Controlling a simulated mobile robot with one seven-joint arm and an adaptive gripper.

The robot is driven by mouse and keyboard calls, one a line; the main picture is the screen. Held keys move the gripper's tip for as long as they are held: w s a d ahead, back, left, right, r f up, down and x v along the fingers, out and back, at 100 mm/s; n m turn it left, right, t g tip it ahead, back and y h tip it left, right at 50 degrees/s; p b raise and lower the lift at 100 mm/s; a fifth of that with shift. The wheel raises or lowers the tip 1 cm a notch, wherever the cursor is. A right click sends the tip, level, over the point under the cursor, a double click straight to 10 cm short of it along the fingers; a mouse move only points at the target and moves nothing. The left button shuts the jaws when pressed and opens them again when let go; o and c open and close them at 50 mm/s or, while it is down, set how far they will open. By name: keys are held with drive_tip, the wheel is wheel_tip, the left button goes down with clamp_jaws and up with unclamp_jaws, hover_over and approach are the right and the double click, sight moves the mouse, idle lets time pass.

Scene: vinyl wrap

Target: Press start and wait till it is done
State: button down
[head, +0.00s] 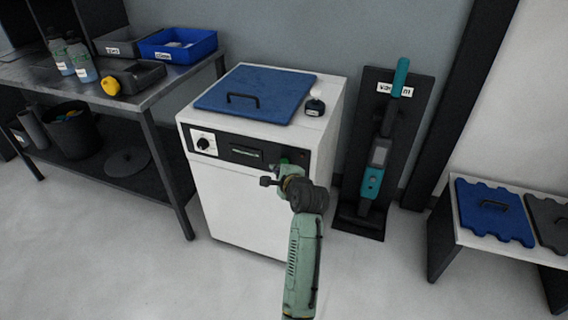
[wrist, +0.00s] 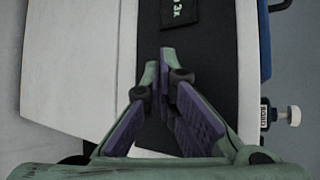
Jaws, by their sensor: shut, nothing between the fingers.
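The white machine (head: 240,200) has a black control panel (head: 222,147) on its front, with a dial (head: 203,143) at the left and a small lit display (head: 246,154) in the middle. A small green spot (head: 284,160), perhaps a button, shows at the panel's right part, just above my gripper (head: 280,178). My gripper is shut and empty, in front of that part of the panel. In the wrist view my gripper (wrist: 160,62) lies over the black panel strip (wrist: 212,70). Its fingers hide part of the panel. I cannot tell whether the fingertips touch it.
A blue lid (head: 258,92) lies on the machine's top, beside a small knob on a dark base (head: 315,107). A metal workbench (head: 150,100) stands left, a dark tool stand (head: 377,150) right. A low bench (head: 500,245) is at far right. The front floor is clear.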

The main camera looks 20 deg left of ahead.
drive_tip(key=shift+w, duration=0.4)
drive_tip(key=shift+w+p, duration=0.35)
drive_tip(key=shift+w, duration=0.1)
idle(0.5)
idle(0.3)
drive_tip(key=shift+s+p, duration=0.6)
drive_tip(key=shift+s, duration=0.3)
drive_tip(key=shift+s+a+p, duration=0.1)
drive_tip(key=shift+s+p, duration=1.15)
drive_tip(key=shift+s, duration=1.25)
